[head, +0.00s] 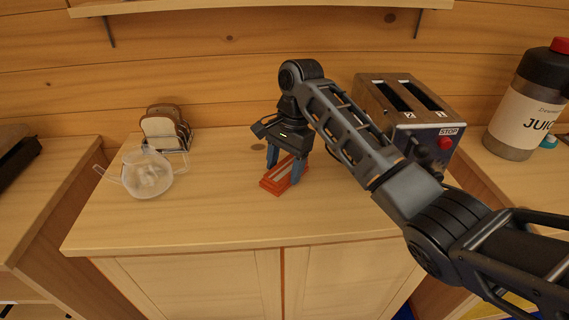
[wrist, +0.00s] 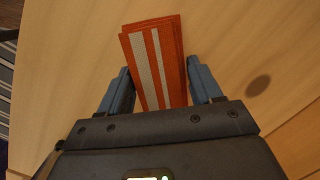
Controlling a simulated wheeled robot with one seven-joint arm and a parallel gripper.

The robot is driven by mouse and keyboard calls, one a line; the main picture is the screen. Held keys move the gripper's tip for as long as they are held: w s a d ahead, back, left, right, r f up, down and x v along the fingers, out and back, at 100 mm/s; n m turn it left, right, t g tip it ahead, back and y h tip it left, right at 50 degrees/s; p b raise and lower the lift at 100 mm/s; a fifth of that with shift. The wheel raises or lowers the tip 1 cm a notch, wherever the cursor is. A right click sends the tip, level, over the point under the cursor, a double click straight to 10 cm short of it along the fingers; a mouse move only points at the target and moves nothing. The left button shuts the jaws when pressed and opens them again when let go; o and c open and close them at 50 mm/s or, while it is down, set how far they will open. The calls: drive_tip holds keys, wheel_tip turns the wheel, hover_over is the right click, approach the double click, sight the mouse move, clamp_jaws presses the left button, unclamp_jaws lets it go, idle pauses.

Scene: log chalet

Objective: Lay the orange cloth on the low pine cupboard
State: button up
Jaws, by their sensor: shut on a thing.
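The orange cloth (head: 279,178) is a small folded piece with pale stripes. It is at the top of the low pine cupboard (head: 215,215), near the middle, and seems to touch the wood. My gripper (head: 284,170) points down over it, with its blue fingers shut on the cloth. In the wrist view the cloth (wrist: 155,60) extends forward from between the two fingers (wrist: 160,85). The cloth's near end is hidden behind the gripper body.
A glass teapot (head: 148,173) and a toast rack with bread (head: 165,130) stand on the left of the cupboard. A toaster (head: 400,110) stands at the right back, behind my arm. A juice bottle (head: 525,105) is on the right counter. Bare wood lies left of the cloth.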

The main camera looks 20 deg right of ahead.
drive_tip(key=o, duration=1.5)
drive_tip(key=shift+c, duration=0.2)
